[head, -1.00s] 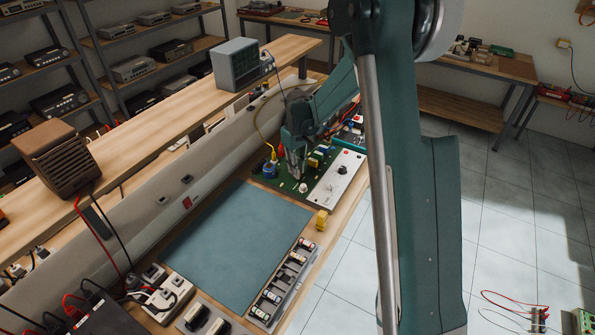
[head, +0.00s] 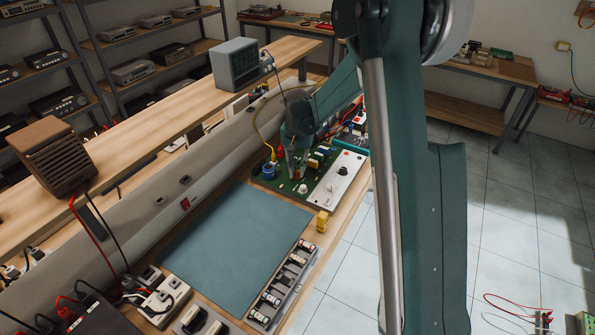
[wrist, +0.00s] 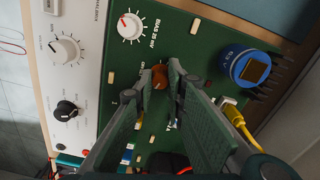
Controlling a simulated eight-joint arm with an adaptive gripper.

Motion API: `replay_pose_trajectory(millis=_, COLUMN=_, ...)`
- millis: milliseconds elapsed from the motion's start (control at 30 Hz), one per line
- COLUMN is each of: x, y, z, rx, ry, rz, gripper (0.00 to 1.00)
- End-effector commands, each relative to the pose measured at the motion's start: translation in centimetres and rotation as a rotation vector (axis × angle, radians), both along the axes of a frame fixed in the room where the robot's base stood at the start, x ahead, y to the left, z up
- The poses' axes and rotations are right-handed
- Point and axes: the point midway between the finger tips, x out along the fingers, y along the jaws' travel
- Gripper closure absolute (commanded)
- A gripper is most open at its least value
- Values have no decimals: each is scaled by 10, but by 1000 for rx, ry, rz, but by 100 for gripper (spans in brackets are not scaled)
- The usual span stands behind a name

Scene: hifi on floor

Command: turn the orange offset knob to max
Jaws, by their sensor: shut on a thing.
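The orange offset knob (wrist: 160,77) shows in the wrist view, small and round, on the green circuit board (wrist: 205,55). My gripper (wrist: 161,85) has its two fingertips on either side of the knob and is shut on it. In the head view my gripper (head: 297,168) points down onto the green board (head: 270,180); the knob is hidden there behind the fingers. I cannot read the knob's pointer or scale in either view.
A white knob marked BIAS (wrist: 130,27) sits close to the fingers. A white panel (wrist: 75,75) beside them carries a white knob (wrist: 65,50) and a black knob (wrist: 66,110). A blue round part (wrist: 248,68) and a yellow plug (wrist: 235,115) stand on the other side.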

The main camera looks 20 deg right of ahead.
Motion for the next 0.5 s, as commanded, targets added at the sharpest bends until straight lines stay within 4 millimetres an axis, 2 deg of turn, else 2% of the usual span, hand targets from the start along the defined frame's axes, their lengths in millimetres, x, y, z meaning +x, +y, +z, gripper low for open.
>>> replay_pose_trajectory(millis=300, x=1, y=1, z=0, rx=1, ry=0, rz=-256, gripper=98)
replay_pose_trajectory(millis=500, x=1, y=1, z=0, rx=1, ry=0, rz=-353, gripper=98)
